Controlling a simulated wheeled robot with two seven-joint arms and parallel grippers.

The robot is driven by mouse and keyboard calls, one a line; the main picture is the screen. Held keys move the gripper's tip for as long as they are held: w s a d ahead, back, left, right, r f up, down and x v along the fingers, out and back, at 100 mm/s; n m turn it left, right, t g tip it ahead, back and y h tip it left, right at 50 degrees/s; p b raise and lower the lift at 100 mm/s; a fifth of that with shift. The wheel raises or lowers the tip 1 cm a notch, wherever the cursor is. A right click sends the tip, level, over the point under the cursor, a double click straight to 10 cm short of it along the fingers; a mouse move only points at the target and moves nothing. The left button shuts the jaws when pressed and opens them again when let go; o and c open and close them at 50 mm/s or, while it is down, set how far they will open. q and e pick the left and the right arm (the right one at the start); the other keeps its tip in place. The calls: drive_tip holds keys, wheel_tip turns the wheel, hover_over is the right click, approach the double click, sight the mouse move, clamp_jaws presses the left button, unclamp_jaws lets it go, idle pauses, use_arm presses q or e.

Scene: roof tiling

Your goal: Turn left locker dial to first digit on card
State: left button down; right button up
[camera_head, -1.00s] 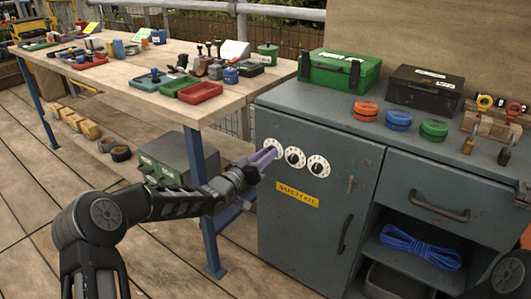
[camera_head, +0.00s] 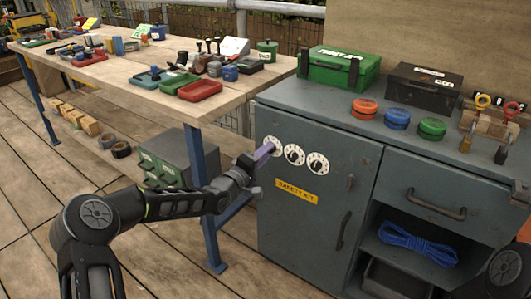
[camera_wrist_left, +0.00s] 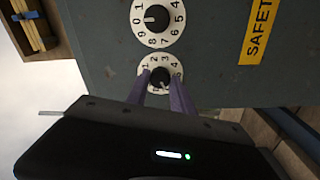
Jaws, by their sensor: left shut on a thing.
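The left dial (camera_head: 273,146) is the leftmost of three white-faced dials on the grey locker door (camera_head: 310,222). My left gripper (camera_head: 266,151) has its purple fingers at this dial, shut on its black knob. In the left wrist view the fingers (camera_wrist_left: 160,88) stand either side of the knob (camera_wrist_left: 160,77). Digits 1 to 4 show on the face there; the rest is covered, and I cannot tell the set digit. The middle dial (camera_head: 294,155) and right dial (camera_head: 318,164) are untouched. No digit on a card can be read. My right gripper is out of view.
A yellow label (camera_head: 297,192) sits below the dials, and the door handle (camera_head: 343,232) is lower right. The wooden workbench (camera_head: 228,93) stands left, its blue leg (camera_head: 206,190) behind my left forearm. White cards (camera_head: 234,46) stand on the bench.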

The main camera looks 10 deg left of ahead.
use_arm(q)
drive_tip(key=n, duration=0.5)
idle(0.4)
drive_tip(key=c, duration=1.1)
unclamp_jaws()
drive_tip(key=p+v, duration=0.1)
drive_tip(key=v, duration=0.6)
drive_tip(key=shift+s, duration=0.4)
